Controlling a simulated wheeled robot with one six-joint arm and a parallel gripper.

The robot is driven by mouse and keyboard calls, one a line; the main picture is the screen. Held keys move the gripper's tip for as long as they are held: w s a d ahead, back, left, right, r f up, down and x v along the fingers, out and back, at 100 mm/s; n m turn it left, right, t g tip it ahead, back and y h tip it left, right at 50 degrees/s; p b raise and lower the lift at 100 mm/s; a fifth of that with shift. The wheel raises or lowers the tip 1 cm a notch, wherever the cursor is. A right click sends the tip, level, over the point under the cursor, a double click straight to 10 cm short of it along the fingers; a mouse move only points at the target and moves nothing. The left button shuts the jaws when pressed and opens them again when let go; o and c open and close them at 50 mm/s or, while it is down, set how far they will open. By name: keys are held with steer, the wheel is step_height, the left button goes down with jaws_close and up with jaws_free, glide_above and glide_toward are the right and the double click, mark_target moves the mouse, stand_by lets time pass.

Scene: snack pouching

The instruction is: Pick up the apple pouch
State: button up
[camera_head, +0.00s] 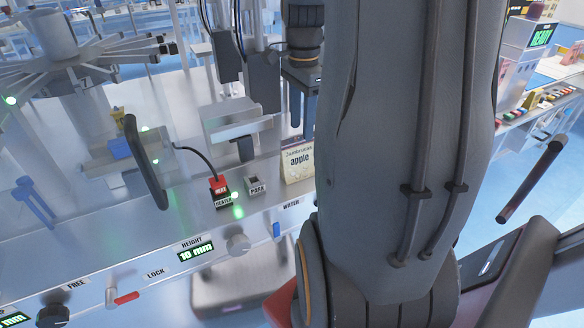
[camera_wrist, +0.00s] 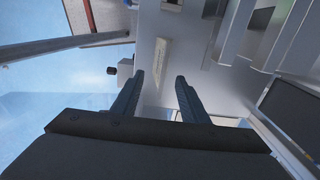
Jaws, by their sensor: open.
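The apple pouch (camera_head: 298,161) is cream with a purple top band and the word "apple". It stands upright on the metal machine deck in the head view, its right edge close to my arm's outline. In the wrist view the pouch (camera_wrist: 158,64) shows as a narrow beige shape seen from above, beyond and roughly between the fingertips. My gripper (camera_wrist: 160,76) is open and empty, its two dark fingers spread apart. In the head view my gripper (camera_head: 303,124) points down just above and behind the pouch, partly hidden by my arm.
A red-topped heater block (camera_head: 220,190) with a cable and a small park holder (camera_head: 256,184) stand left of the pouch. A metal bracket (camera_head: 236,125) rises behind them. The front panel has a height display (camera_head: 196,252) and a knob (camera_head: 238,244).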

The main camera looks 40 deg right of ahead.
mark_target(298, 145)
steer(key=shift+w+f+b, duration=0.3)
steer(key=shift+w+f, duration=0.2)
steer(key=shift+f, duration=0.15)
steer(key=shift+s+a+f+p, duration=0.1)
steer(key=shift+f+p, duration=0.5)
steer(key=shift+f, duration=1.25)
steer(key=shift+s+a+f+p, duration=0.1)
steer(key=shift+f+p, duration=0.45)
steer(key=shift+f, duration=1.3)
steer(key=shift+c, duration=0.4)
jaws_close()
